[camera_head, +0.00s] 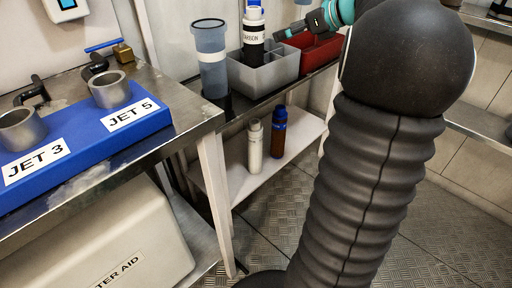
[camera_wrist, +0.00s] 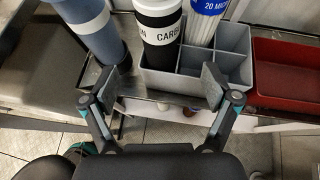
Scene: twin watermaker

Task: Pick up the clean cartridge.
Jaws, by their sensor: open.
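A white cartridge with a blue "20 MICRON" band (camera_wrist: 208,8) stands upright in the divided grey bin (camera_wrist: 238,66) in the wrist view. It looks clean. A black cartridge with a white "CARBON" band (camera_wrist: 160,52) stands left of it in the same bin; it also shows in the head view (camera_head: 253,48). My gripper (camera_wrist: 160,85) is open and empty, its fingers spread in front of the bin, with the carbon cartridge beyond the gap. In the head view my arm hides part of the bench, and the gripper (camera_head: 296,31) shows only partly.
A blue-grey housing (camera_head: 211,65) stands left of the grey bin, and a red bin (camera_head: 318,53) right of it. A white cylinder (camera_head: 255,150) and a brown, blue-capped one (camera_head: 279,138) stand on the lower shelf (camera_head: 240,180). A steel bench (camera_head: 180,98) is at left.

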